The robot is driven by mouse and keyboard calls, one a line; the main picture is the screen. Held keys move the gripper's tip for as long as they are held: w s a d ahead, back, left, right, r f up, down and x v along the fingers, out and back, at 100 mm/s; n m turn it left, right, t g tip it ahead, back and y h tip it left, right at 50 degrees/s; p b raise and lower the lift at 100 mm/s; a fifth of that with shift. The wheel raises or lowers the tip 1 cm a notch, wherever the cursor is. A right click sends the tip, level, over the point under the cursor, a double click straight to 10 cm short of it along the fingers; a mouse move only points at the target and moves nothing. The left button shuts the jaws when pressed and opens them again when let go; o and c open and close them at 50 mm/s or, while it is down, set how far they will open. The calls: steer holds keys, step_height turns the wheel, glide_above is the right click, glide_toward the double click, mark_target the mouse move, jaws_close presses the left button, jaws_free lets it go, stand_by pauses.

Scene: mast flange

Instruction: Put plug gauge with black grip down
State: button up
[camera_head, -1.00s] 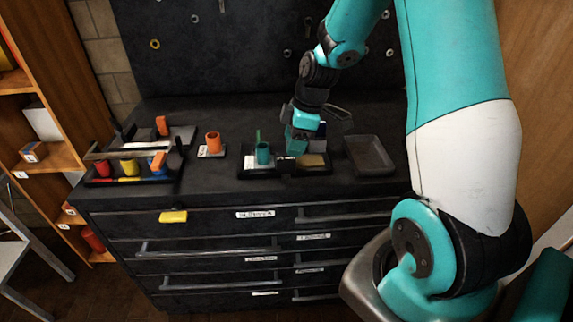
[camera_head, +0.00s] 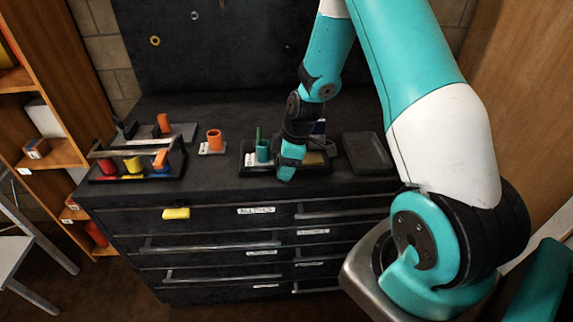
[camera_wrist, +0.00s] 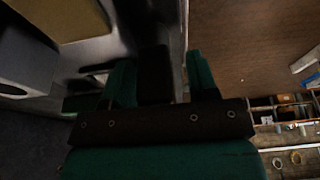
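My gripper (camera_head: 288,170) points down at the front of a black tray (camera_head: 255,172) on the bench and covers part of it. In the wrist view its two teal fingers (camera_wrist: 160,80) stand apart. A dark block (camera_wrist: 155,75) shows between them; it could be the plug gauge's black grip, but I cannot tell, nor whether both fingers touch it. No plug gauge is clearly visible in the head view. The tray holds a green cylindrical piece (camera_head: 262,151) left of the gripper and a tan pad (camera_head: 315,158) right of it.
A black bin (camera_head: 368,153) stands right of the tray. An orange cup (camera_head: 214,138) on a small plate stands left of it. Further left is a rack (camera_head: 135,170) with red, yellow and orange pieces. A yellow piece (camera_head: 175,213) sits at the drawer front. The bench front strip is clear.

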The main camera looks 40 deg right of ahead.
jaws_close()
